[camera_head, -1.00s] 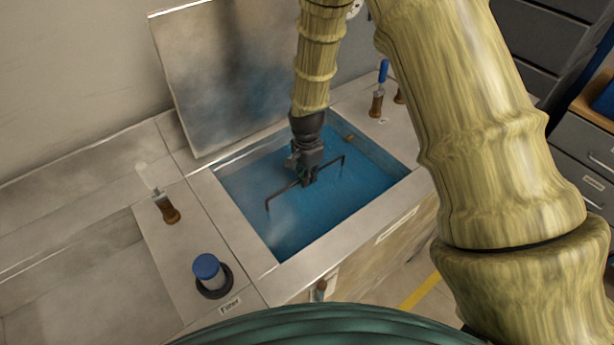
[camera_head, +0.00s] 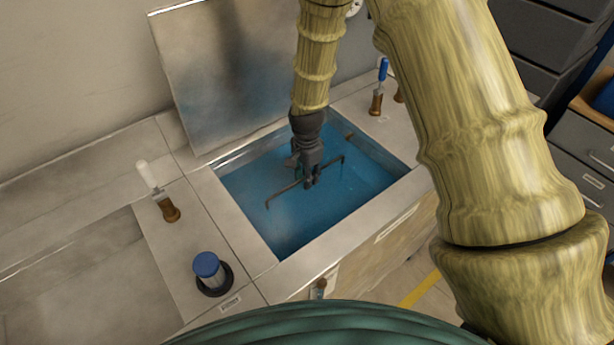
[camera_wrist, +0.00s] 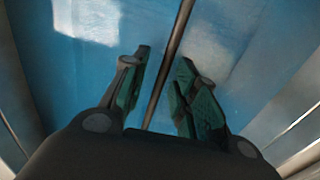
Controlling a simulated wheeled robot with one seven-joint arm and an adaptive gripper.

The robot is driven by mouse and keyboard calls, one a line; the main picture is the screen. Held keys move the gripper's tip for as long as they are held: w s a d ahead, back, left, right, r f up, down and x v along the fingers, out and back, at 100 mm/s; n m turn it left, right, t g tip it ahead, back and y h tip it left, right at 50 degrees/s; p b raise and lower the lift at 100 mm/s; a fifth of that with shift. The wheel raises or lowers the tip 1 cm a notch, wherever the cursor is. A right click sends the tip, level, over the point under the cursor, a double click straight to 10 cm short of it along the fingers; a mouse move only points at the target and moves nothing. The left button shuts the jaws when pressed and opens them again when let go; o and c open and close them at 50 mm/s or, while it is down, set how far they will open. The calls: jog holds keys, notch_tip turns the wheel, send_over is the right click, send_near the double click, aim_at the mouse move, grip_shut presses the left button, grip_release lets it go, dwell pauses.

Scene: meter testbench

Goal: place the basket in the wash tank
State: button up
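The wash tank (camera_head: 256,262) is an open rectangular basin filled with blue liquid. The dark, thin handle of the basket (camera_head: 282,191) spans the tank and is bent down at its ends. The basket's body is hidden in the liquid. My gripper (camera_head: 308,183) is down over the tank at the middle of the handle. In the wrist view, the handle bar (camera_wrist: 172,62) runs between the green-padded fingers of my gripper (camera_wrist: 160,88). The fingers are apart, with gaps beside the bar.
A raised metal lid (camera_head: 215,75) stands behind the tank. A toggle clamp with a white handle (camera_head: 148,174) and a blue-capped cylinder (camera_head: 208,268) are on the left deck. A blue-handled clamp (camera_head: 380,85) is at the back right. Grey drawers (camera_head: 583,145) stand at the right.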

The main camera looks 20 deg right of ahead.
notch_tip(320, 180, up, 12)
jog(key=b, duration=0.3)
jog(key=shift+f, duration=0.25)
dwell(1.0)
dwell(0.4)
